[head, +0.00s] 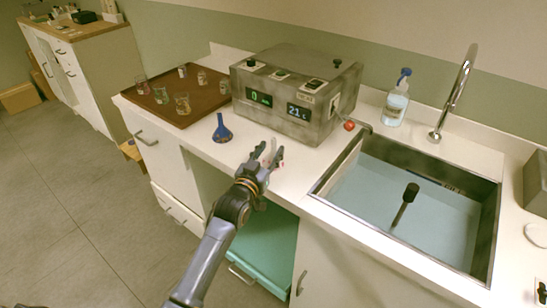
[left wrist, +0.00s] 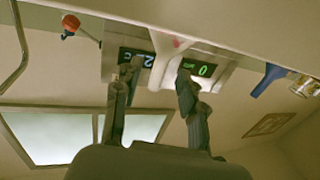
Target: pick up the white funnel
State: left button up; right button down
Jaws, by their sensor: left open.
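I cannot tell whether either finger touches the funnel. My right gripper is not in view.
A blue funnel (head: 221,130) stands left of my gripper. Behind is the grey device (head: 290,94) with green and white displays. A brown tray (head: 207,108) with several glasses is at left. A sink (head: 346,158) and a soap bottle (head: 395,104) are at right.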

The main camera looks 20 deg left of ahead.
pick_arm(q)
jog(key=shift+w+d, duration=0.2)
jog(key=shift+w, duration=1.25)
jog(key=shift+c, duration=0.4)
grip_shut()
jog(key=shift+r, duration=0.1)
